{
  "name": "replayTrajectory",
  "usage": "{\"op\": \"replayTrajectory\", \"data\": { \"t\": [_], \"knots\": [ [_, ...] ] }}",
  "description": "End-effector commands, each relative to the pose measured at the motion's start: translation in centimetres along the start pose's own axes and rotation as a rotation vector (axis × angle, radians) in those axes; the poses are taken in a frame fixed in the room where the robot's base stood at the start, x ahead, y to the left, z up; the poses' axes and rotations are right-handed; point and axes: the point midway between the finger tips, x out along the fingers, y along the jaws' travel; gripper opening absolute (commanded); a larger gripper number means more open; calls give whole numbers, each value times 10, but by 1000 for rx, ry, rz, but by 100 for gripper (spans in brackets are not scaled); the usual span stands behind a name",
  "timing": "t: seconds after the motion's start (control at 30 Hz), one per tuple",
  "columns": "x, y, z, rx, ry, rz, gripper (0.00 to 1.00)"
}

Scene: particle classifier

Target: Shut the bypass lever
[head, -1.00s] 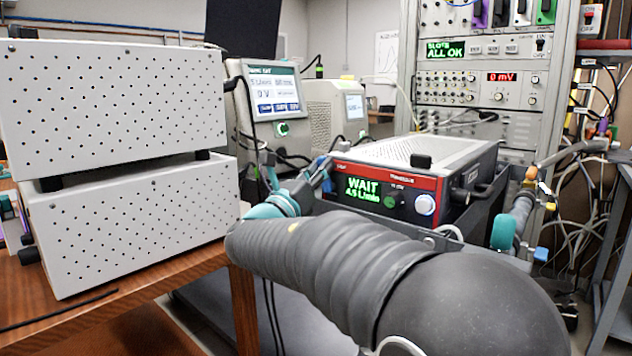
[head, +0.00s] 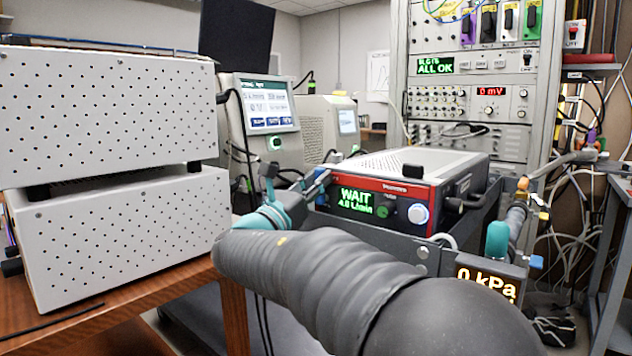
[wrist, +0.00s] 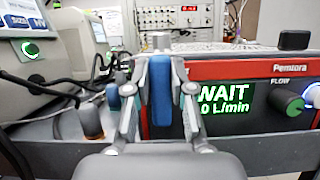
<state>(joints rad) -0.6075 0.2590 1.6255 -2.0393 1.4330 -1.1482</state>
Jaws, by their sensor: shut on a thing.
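In the wrist view, my gripper (wrist: 160,72) is shut on an upright blue lever (wrist: 161,98), with one finger on each side. A pale metal piece shows above the lever. No label on the lever is readable, so I cannot confirm from it that this is the bypass lever. In the head view, my gripper (head: 308,186) is at the left front corner of the red-fronted Pemtora unit (head: 392,188), and the lever is mostly hidden there. The unit's green display reads WAIT and about 4.0 L/min.
A "0 kPa" display (head: 487,283) is at the cart's front right, partly behind my arm. White perforated boxes (head: 110,120) stand on the wooden table (head: 70,325) at left.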

Motion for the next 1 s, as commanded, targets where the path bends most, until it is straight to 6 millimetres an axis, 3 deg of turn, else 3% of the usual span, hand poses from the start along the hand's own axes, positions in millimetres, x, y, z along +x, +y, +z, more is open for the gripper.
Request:
{"op": "replayTrajectory", "data": {
  "t": [0.03,0.1,0.13,0.57,1.0],
  "knots": [
    [0,0,-1,-1,2,-1,28],
    [0,0,-1,-1,2,-1,45],
    [0,0,-1,-1,2,-1,48],
    [-9,0,0,-1,1,1,48],
    [-90,1,0,0,1,3,48]
  ]
}}
